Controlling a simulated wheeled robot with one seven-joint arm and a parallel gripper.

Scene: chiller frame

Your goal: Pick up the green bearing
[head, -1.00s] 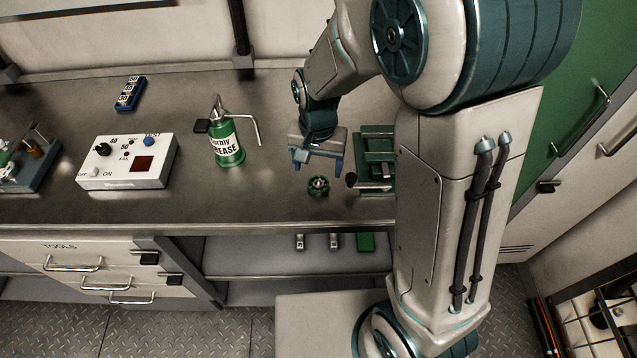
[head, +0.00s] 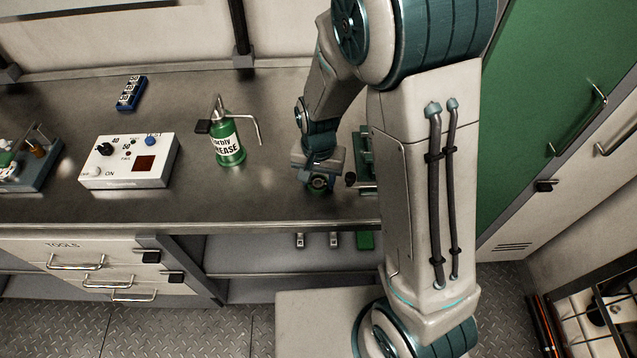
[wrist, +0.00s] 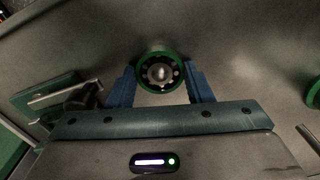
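The green bearing (wrist: 160,72) is a green ring with a dark, metallic centre. In the wrist view it sits between the two blue fingers of my gripper (wrist: 160,80), whose inner faces appear to touch its sides. In the head view my gripper (head: 319,182) is low over the worktop at the bearing, which is largely hidden by it. The bearing appears to be at worktop height; I cannot make out any gap under it.
A green fixture with a metal bar (wrist: 45,98) stands close beside my gripper, partly behind my arm in the head view. A green grease can (head: 228,145) with a bent spout and a white control box (head: 128,172) stand to the left. The worktop's front edge is near.

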